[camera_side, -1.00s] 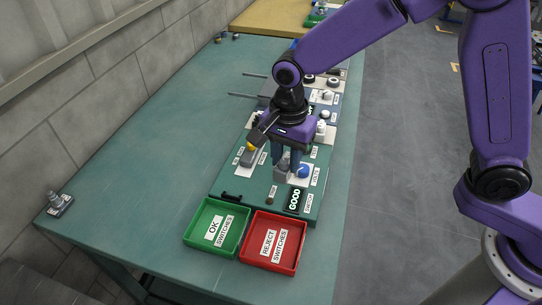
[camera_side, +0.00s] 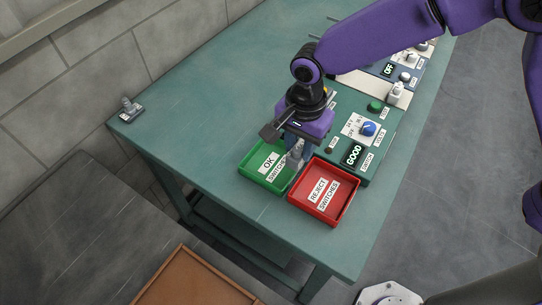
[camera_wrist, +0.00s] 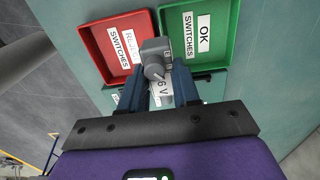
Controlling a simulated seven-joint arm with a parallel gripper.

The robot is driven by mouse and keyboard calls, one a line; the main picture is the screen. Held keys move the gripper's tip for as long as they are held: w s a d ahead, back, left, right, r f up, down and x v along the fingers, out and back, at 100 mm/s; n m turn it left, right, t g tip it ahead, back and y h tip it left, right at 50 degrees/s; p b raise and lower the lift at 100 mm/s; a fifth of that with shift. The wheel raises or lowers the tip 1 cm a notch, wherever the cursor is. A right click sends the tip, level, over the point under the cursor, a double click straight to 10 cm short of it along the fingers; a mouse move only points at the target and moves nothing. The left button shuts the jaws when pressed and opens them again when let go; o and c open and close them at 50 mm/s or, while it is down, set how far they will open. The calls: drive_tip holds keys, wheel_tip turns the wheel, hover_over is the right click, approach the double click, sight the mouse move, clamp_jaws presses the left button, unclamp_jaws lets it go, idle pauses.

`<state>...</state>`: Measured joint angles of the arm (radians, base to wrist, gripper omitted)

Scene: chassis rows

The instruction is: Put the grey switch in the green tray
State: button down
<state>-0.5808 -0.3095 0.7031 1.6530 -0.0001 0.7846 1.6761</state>
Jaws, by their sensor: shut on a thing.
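My gripper (camera_side: 297,160) is shut on the grey switch (camera_side: 298,148), which also shows between the fingertips in the wrist view (camera_wrist: 155,52). The green tray (camera_side: 252,175) is labelled OK SWITCHES and looks empty where it shows. In the side view the gripper covers its right part. In the wrist view the green tray (camera_wrist: 223,58) is to the right of the switch, and the switch overlaps the near right edge of the red tray (camera_wrist: 92,52) and the gap between the trays. The height of the switch above the trays is hard to tell.
The red tray (camera_side: 346,214), labelled REJECT SWITCHES, stands beside the green one. Behind them is a green board with a blue knob (camera_side: 368,129) and a GOOD display (camera_side: 353,155). A small grey part (camera_side: 131,110) lies at the table's left edge. The table left of the trays is clear.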

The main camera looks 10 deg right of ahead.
drive_tip(key=w+a+f, duration=0.1)
drive_tip(key=f, duration=0.1)
drive_tip(key=w+a+f, duration=0.3)
drive_tip(key=a+f, duration=0.1)
drive_tip(key=shift+w+f, duration=0.3)
drive_tip(key=shift+f, duration=1.65)
drive_tip(key=shift+f, duration=0.15)
drive_tip(key=c, duration=0.8)
unclamp_jaws()
wheel_tip(320, 180, up, 12)
drive_tip(key=shift+r, duration=0.2)
